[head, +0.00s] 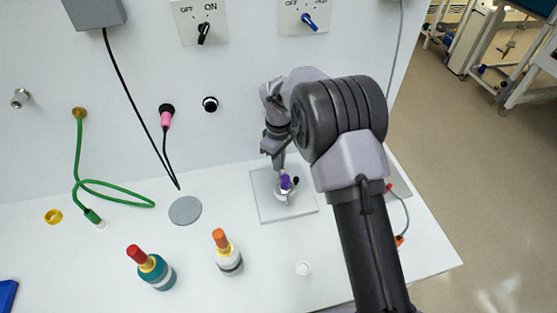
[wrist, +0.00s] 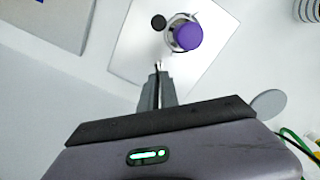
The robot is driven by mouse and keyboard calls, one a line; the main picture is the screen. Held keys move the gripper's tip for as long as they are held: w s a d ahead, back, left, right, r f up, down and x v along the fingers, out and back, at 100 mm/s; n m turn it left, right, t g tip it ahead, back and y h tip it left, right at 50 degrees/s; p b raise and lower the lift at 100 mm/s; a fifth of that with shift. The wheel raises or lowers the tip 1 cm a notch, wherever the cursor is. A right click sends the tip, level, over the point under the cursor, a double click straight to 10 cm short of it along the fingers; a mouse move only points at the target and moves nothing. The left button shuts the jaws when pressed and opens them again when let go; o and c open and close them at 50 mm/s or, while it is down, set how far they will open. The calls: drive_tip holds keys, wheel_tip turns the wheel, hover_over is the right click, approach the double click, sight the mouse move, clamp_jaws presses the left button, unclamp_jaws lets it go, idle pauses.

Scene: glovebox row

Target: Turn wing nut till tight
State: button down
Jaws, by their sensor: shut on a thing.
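A pale square plate (head: 268,207) lies on the bench, and it also shows in the wrist view (wrist: 135,45). On it stands a small metal fitting with a purple top (head: 285,182); the purple top also shows in the wrist view (wrist: 187,37). A black round knob (wrist: 158,22) sits beside it. My gripper (wrist: 158,72) points down at the fitting, its fingers close together. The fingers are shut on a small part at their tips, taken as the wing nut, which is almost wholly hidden. The purple top is just beyond the fingertips in the wrist view.
A teal bottle (head: 157,272) and a white bottle with an orange cap (head: 229,257) stand at the front. A grey disc (head: 185,210), a yellow ring (head: 53,216) and a green hose (head: 110,195) lie left. Switches (head: 204,32) are on the wall. The bench ends at right.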

drive_tip(key=m, duration=0.3)
drive_tip(key=shift+m, duration=0.4)
drive_tip(key=m, duration=0.3)
drive_tip(key=shift+w+d+m+p, duration=0.1)
drive_tip(key=shift+m+p, duration=0.2)
drive_tip(key=m, duration=0.6)
drive_tip(key=shift+d+b, duration=0.1)
drive_tip(key=shift+b, duration=0.25)
drive_tip(key=m+b, duration=0.1)
drive_tip(key=m, duration=0.5)
drive_tip(key=shift+d+m, duration=0.15)
drive_tip(key=shift+m, duration=0.25)
drive_tip(key=m+b, duration=0.1)
drive_tip(key=m, duration=0.5)
drive_tip(key=shift+b, duration=0.4)
drive_tip(key=c, duration=1.6)
unclamp_jaws()
